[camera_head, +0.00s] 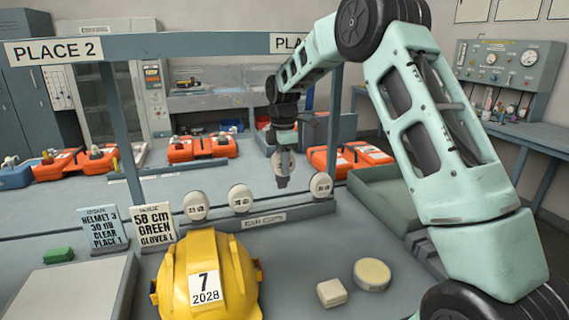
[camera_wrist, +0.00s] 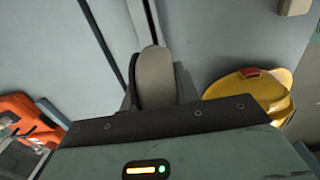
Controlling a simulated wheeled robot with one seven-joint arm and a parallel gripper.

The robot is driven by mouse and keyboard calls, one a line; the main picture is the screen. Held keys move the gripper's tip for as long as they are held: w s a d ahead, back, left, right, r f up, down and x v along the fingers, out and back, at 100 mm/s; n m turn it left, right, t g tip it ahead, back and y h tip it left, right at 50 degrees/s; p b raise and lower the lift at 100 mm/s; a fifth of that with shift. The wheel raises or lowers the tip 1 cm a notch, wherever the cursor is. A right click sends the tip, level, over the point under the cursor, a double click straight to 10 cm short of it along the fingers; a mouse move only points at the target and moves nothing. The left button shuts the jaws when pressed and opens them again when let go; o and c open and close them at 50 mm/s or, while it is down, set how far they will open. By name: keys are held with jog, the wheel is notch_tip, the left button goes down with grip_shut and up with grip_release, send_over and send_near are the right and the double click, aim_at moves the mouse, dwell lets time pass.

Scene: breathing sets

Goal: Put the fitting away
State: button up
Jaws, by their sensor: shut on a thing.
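My gripper (camera_head: 283,182) is in the middle of the head view, pointing down and shut on a pale, rounded fitting (camera_wrist: 156,78). In the wrist view the fitting stands up between the dark fingers, its lower part hidden by the gripper body. The gripper is above a low grey rack (camera_head: 290,209) with a label strip on its front. Three similar pale round fittings stand on the rack: one at left (camera_head: 195,206), one beside it (camera_head: 240,198) and one at right (camera_head: 321,186). The held fitting is over the gap between the last two.
A yellow helmet (camera_head: 205,270) marked 7 2028 stands in front of the rack. Two text cards (camera_head: 153,225) stand left of it. A round pale tin (camera_head: 372,274) and a small block (camera_head: 331,292) lie at right. A grey frame post (camera_head: 124,130) and beam stand behind.

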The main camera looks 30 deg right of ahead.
aim_at(283, 183)
jog(key=shift+r, duration=0.1)
jog(key=shift+f+b, duration=1)
jog(key=shift+f, duration=2)
jog(key=shift+r+p, duration=0.1)
jog(key=shift+p, duration=0.85)
jog(key=shift+f+b, duration=0.7)
jog(key=shift+f, duration=1.3)
jog(key=o, duration=1)
jog(key=shift+r, duration=0.1)
notch_tip(283, 183, up, 7)
jog(key=shift+s+r+b, duration=0.1)
jog(key=shift+r+b, duration=0.1)
jog(key=shift+b, duration=0.15)
